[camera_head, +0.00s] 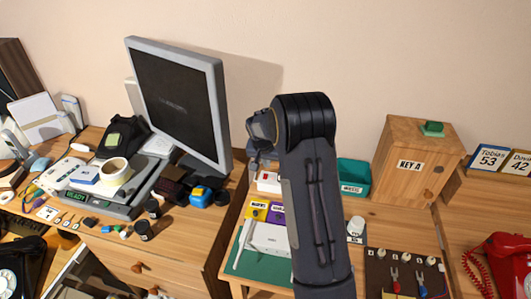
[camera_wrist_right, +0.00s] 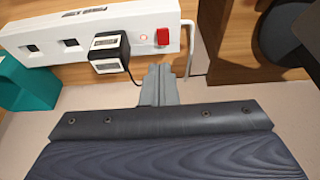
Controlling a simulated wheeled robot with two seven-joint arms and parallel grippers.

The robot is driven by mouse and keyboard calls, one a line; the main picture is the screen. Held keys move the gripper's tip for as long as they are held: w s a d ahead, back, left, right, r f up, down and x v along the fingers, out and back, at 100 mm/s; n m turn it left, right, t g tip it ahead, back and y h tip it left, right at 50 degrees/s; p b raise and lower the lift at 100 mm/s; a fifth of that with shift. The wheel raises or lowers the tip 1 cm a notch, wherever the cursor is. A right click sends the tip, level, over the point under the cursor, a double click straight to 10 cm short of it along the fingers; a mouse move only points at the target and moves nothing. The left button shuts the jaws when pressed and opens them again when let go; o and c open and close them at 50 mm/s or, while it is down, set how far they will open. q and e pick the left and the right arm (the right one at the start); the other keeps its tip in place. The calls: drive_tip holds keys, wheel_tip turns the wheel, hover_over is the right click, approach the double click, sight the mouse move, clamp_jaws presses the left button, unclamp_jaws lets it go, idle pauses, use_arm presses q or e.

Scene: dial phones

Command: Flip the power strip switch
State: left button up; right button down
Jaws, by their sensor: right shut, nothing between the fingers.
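The white power strip (camera_wrist_right: 60,42) runs across the top left of the right wrist view. Its red switch (camera_wrist_right: 162,37) is near the strip's right end, with a small reddish ring beside it. A black plug (camera_wrist_right: 109,50) sits in one socket; other sockets look empty. My right gripper (camera_wrist_right: 158,85) is shut and empty, its tips just below the switch in the picture; I cannot tell whether they touch the strip. In the head view my right gripper (camera_head: 254,158) points down, and a white piece with red, seemingly the strip (camera_head: 268,183), is partly hidden by my arm. My left gripper is not visible.
A teal bin (camera_head: 354,178) stands right of my right arm, near the wooden KEY A box (camera_head: 408,160). A monitor (camera_head: 180,100) stands to the left. A red phone (camera_head: 503,262) is at the right edge. A green mat (camera_head: 262,273) lies in front.

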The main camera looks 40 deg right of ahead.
sight(267, 178)
drive_tip(key=shift+s+a+p+x, duration=0.1)
drive_tip(key=shift+a+p+x, duration=0.05)
drive_tip(key=shift+x, duration=0.95)
drive_tip(key=shift+s+a+p+x, duration=0.15)
drive_tip(key=shift+a+x, duration=0.05)
drive_tip(key=shift+x, duration=0.9)
drive_tip(key=shift+f, duration=0.1)
drive_tip(key=shift+d+f+y, duration=0.15)
drive_tip(key=shift+f+y, duration=0.1)
drive_tip(key=shift+y, duration=0.05)
drive_tip(key=shift+s+a+f, duration=0.15)
drive_tip(key=shift+s+a, duration=0.05)
drive_tip(key=shift+a, duration=0.15)
drive_tip(key=shift+s+a, duration=0.35)
drive_tip(key=shift+a, duration=0.05)
